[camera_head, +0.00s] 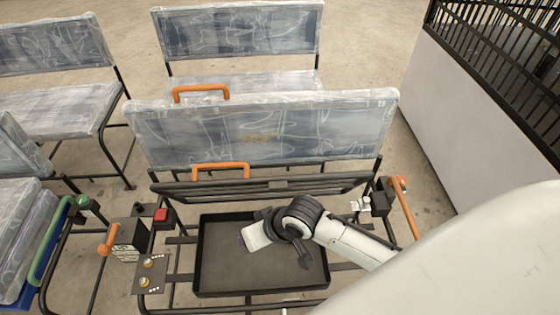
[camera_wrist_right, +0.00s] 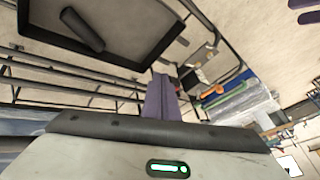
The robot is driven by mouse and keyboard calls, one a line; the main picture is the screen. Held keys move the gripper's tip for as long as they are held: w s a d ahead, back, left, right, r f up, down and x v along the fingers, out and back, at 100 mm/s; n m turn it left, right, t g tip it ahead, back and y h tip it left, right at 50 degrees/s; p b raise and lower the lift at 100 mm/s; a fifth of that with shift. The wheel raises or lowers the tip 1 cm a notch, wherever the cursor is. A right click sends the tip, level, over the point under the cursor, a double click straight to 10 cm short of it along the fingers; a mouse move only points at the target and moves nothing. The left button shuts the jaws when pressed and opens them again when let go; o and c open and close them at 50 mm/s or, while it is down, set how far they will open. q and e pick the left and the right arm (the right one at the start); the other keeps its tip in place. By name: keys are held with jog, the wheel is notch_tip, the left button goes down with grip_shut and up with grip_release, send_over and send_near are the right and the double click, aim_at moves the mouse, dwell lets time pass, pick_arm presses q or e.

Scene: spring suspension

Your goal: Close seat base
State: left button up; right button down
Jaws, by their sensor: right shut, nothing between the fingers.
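The seat base (camera_head: 262,188) of the middle bench shows in the head view as a dark, narrow panel seen nearly edge-on, raised in front of the plastic-wrapped backrest (camera_head: 262,132). An orange handle (camera_head: 221,171) stands at its upper edge. Below it, the black open tray (camera_head: 215,283) lies in the bench frame. My right gripper (camera_head: 243,240) is over the tray, apart from the seat base. In the wrist view its purplish fingers (camera_wrist_right: 160,98) are together and empty. The tray also shows there (camera_wrist_right: 118,58), with a dark cylinder (camera_wrist_right: 82,30) in it. My left gripper is out of view.
A red button box (camera_head: 161,217) and a panel with knobs (camera_head: 148,274) are left of the tray. An orange lever (camera_head: 404,207) is at the right. Other wrapped benches (camera_head: 240,30) stand behind. A pale wall with black bars (camera_head: 455,110) bounds the right side.

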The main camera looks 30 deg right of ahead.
jog(key=w+d+r+m+g+h+p, duration=0.1)
jog(key=w+d+r, duration=0.2)
jog(key=r, duration=0.3)
jog(key=w+d+r+m+g+h+p, duration=0.1)
jog(key=w+d+r+h, duration=0.1)
jog(key=w+d+r, duration=0.25)
notch_tip(320, 180, up, 9)
jog(key=m+g+h, duration=0.1)
jog(key=m+h, duration=0.1)
jog(key=m, duration=0.2)
send_over(280, 178)
jog(key=x, duration=0.3)
jog(key=s+x, duration=0.1)
jog(key=x, duration=0.3)
jog(key=s+a+p+x, duration=0.1)
jog(key=x, duration=0.2)
jog(key=shift+d+f, duration=0.1)
jog(key=shift+f, duration=0.35)
jog(key=shift+s+a+f, duration=0.25)
jog(key=shift+s+f, duration=0.05)
jog(key=shift+s, duration=0.15)
